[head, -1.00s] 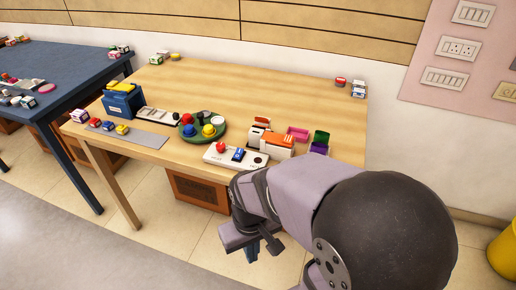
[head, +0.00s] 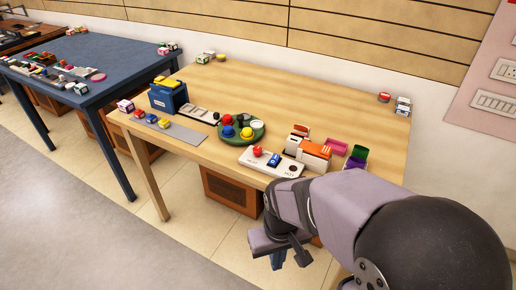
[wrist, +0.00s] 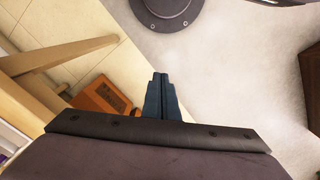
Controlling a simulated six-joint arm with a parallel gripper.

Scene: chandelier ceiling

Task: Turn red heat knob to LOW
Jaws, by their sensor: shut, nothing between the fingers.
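A white control panel (head: 283,169) lies at the front edge of the wooden table in the head view. On it are a red knob (head: 257,151) at the left, a blue part (head: 274,160) in the middle and a dark round part (head: 292,167) at the right. The panel's lettering is too small to read. My gripper (head: 289,262) hangs in front of and below the table edge, apart from the panel. In the wrist view my gripper's fingers (wrist: 161,97) are together and empty, pointing over the floor. The red knob does not show there.
A green round tray (head: 260,140) with coloured domed pieces stands behind the panel. Orange and white boxes (head: 314,152) and a pink bin (head: 337,147) are to its right. A brown crate (head: 228,190) is under the table.

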